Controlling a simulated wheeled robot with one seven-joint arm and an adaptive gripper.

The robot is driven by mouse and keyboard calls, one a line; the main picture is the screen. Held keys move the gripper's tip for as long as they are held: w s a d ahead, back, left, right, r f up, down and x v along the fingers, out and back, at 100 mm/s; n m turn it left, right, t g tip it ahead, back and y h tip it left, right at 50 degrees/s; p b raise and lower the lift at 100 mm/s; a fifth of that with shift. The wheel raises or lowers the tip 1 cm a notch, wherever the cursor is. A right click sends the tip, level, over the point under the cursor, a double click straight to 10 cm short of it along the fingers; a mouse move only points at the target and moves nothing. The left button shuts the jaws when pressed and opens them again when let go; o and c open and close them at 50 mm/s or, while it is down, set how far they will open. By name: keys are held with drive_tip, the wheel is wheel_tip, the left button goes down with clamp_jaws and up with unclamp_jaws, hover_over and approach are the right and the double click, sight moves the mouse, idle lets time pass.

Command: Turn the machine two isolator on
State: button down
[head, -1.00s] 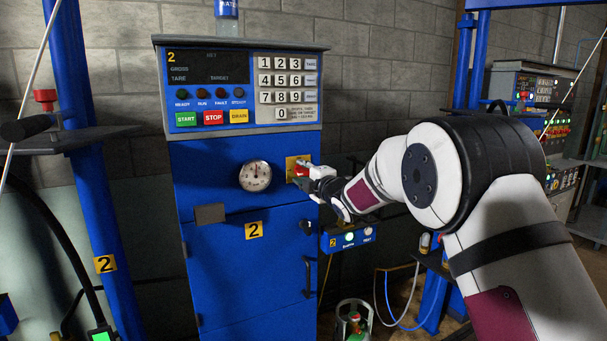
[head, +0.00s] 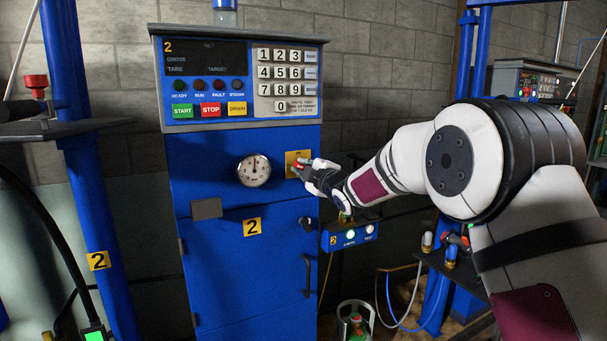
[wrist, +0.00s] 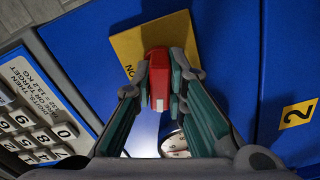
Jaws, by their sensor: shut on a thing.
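The isolator is a red handle (wrist: 159,78) on a yellow plate (wrist: 128,45) marked "ON", on the blue face of the machine two cabinet (head: 212,270). In the head view the yellow plate (head: 291,158) sits right of the round gauge, below the keypad. My gripper (wrist: 160,88) is shut on the red handle, with one finger on each side of it. In the head view my gripper (head: 302,171) covers most of the handle and the plate's right part. The display (head: 205,58) above is dark.
The round gauge (head: 254,171) is close to the left of the plate. Start, stop and drain buttons (head: 211,110) and the keypad (head: 285,80) are above. A small blue box (head: 350,236) with a lit green lamp is at lower right.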

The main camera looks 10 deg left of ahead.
drive_tip(key=m+b, duration=0.2)
drive_tip(key=m, duration=0.1)
drive_tip(key=shift+d+f+m, duration=0.1)
drive_tip(key=shift+m, duration=0.3)
drive_tip(key=m+b, duration=0.1)
drive_tip(key=m, duration=0.2)
drive_tip(key=shift+m, duration=0.3)
drive_tip(key=m, duration=0.3)
drive_tip(key=shift+w+m, duration=0.1)
drive_tip(key=shift+m, duration=0.2)
drive_tip(key=shift+m+b, duration=0.4)
drive_tip(key=shift+m, duration=1.1)
drive_tip(key=c, duration=1.6)
unclamp_jaws()
